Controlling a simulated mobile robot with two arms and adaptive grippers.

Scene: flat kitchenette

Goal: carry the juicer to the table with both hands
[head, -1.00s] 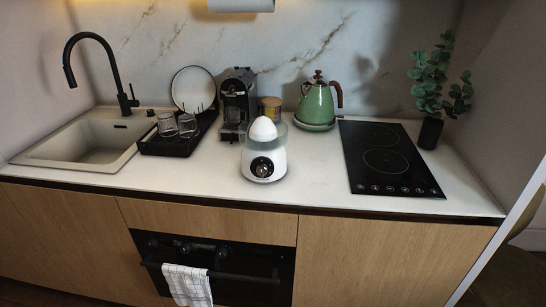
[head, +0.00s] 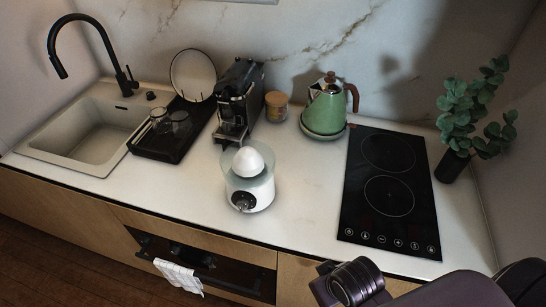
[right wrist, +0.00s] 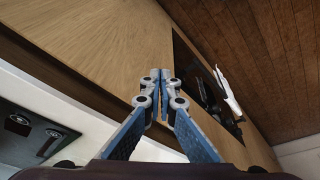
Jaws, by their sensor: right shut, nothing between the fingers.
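The white juicer (head: 249,180), with a pale dome on top, a clear bowl around it and a dark dial in front, stands upright near the front edge of the counter (head: 300,213). My right arm shows at the bottom right of the head view, well to the right of the juicer, and its fingers are hidden there. In the right wrist view my right gripper (right wrist: 160,75) is shut and empty, in front of the wooden cabinet fronts (right wrist: 95,45). The juicer cannot be made out in that view. My left gripper is not in view. No table shows.
A coffee machine (head: 238,100) and a lidded jar (head: 276,106) stand behind the juicer. A green kettle (head: 325,108) is behind right, the black cooktop (head: 384,190) to the right, a dish rack (head: 165,146) and sink (head: 90,132) to the left. A towel (head: 179,276) hangs from the oven.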

